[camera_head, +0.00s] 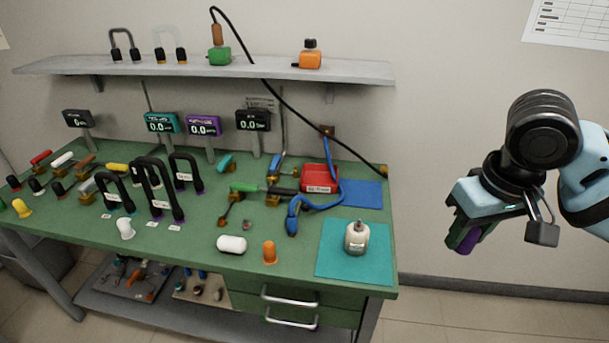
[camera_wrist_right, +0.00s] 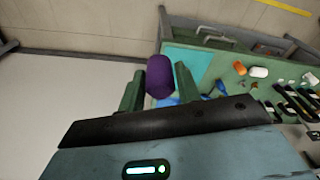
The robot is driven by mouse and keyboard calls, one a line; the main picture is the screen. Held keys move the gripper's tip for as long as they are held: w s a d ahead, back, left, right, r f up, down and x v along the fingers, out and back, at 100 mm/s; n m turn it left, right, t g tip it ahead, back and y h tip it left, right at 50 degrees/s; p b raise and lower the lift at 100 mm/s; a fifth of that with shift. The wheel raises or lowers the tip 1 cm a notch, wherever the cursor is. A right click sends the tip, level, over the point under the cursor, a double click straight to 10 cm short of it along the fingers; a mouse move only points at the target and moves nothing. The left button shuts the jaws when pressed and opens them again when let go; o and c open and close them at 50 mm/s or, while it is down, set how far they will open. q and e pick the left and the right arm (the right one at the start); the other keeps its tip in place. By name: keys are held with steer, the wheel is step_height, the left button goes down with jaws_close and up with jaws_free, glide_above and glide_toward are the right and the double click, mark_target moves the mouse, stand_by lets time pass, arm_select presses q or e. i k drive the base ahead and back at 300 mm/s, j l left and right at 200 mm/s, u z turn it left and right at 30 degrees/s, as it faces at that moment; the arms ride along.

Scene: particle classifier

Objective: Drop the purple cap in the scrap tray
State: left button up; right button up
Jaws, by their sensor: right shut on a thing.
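The purple cap (camera_head: 467,243) is held by my right gripper (camera_head: 464,236), off to the right of the bench and over the floor. In the right wrist view the cap (camera_wrist_right: 160,76) sits between the two green fingers of the gripper (camera_wrist_right: 159,82), which is shut on it. A small red tray (camera_head: 321,177) with a white label stands on the bench; the label is too small to read, so I cannot tell for sure that it is the scrap tray. The tray is left of my right gripper and well apart from it. My left gripper is in neither view.
The green bench (camera_head: 200,235) carries several handles, caps and displays. A white bottle (camera_head: 356,238) stands on the teal mat (camera_head: 335,262). A blue strap (camera_head: 303,205) lies beside the red tray, and a black cable (camera_head: 290,105) slants above. Right of the bench is open floor.

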mark_target(325, 181)
steer(key=i+u, duration=0.35)
steer(key=i+l+u, duration=0.15)
steer(key=i+u, duration=0.2)
steer(key=i, duration=0.5)
